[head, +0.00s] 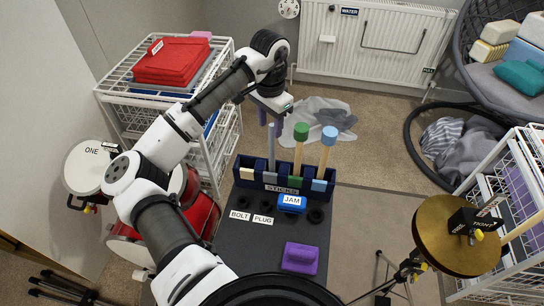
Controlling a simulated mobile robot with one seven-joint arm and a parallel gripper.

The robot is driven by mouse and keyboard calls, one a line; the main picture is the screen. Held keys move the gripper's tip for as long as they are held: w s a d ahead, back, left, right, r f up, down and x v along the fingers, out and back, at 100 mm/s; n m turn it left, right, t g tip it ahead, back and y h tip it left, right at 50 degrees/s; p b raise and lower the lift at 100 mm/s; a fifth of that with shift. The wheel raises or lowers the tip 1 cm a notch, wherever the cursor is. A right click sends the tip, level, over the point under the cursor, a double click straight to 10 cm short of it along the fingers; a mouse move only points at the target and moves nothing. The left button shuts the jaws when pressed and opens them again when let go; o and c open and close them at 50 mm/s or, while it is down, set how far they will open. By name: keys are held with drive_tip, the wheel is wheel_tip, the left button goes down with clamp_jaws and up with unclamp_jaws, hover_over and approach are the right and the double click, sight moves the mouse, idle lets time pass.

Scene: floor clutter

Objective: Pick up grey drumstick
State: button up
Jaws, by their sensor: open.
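The grey drumstick (272,150) stands upright in a dark blue rack (325,197) labelled STICKS. Its lower end is hidden inside the rack. My gripper (271,124) is above the rack, pointing down, with its two purple fingers apart. The top of the grey drumstick shows between the fingers in the head view; I cannot tell whether they touch it or whether it lies fully between them in depth.
A green-tipped stick (299,150) and a blue-tipped stick (326,150) stand to the right in the same rack. A blue JAM block (291,209) and a purple block (299,258) lie in front. A white wire basket unit (222,75) stands left, a gold cymbal (440,240) right.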

sight(272, 136)
drive_tip(key=shift+d+f+p, duration=0.2)
drive_tip(key=shift+f+p, duration=0.3)
drive_tip(key=shift+f, duration=2.15)
clamp_jaws()
